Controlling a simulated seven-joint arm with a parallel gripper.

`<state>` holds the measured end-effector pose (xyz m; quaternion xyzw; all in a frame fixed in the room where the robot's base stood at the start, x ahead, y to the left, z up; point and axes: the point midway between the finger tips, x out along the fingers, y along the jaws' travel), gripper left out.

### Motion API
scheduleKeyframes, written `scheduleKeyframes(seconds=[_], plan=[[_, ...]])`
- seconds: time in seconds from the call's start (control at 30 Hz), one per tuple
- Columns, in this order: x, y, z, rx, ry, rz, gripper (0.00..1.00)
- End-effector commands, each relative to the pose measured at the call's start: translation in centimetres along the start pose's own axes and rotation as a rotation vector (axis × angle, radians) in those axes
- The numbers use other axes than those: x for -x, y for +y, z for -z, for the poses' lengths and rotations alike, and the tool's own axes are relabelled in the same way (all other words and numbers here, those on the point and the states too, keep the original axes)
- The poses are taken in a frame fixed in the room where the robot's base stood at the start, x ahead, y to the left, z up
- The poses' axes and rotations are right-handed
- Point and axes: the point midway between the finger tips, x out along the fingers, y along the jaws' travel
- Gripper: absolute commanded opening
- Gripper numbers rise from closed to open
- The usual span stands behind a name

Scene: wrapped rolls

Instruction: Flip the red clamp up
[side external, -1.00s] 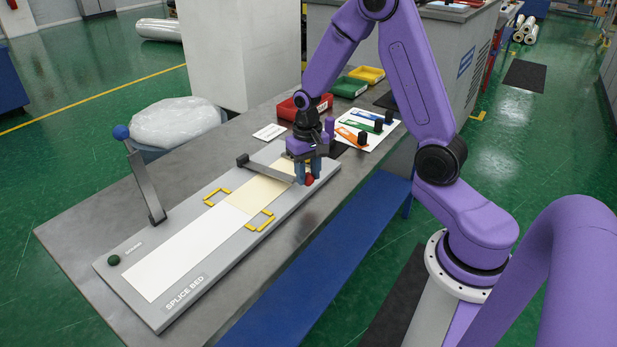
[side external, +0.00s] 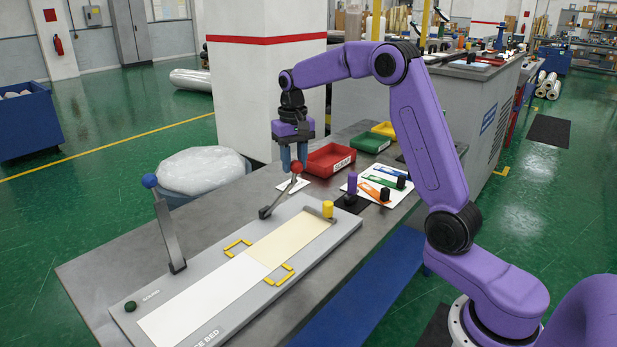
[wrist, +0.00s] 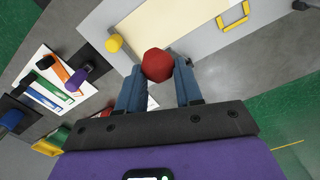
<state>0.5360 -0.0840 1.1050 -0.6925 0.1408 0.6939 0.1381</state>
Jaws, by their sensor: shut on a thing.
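The red clamp's ball knob (side external: 296,168) tops a grey lever (side external: 280,197) that is raised and tilted, its foot on the far edge of the splice bed (side external: 190,303). My gripper (side external: 294,163) is shut on the red knob, well above the bed. In the wrist view the red knob (wrist: 157,65) sits between my blue fingertips (wrist: 158,75). The blue-knobbed clamp (side external: 165,222) stands raised at the left of the bed. A cream sheet (side external: 290,238) and a white sheet (side external: 205,297) lie flat on the bed.
Red (side external: 330,159), green (side external: 369,143) and yellow (side external: 385,130) bins stand behind the bed. A yellow peg (side external: 327,209) is at the bed's right end. A purple peg (side external: 352,182) and a card with coloured strips (side external: 384,184) lie beyond it. A wrapped bundle (side external: 203,170) stands behind the table.

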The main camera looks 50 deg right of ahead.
Motion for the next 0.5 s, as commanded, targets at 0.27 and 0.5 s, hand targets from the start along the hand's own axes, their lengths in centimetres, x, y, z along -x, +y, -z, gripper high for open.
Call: scheduleKeyframes(seconds=[0.27, 0.5], plan=[[0.9, -2.4, 3.2, 0.012, 0.006, 0.012, 0.00], [1.4, -3.3, 5.1, 0.014, 0.004, 0.011, 0.00]])
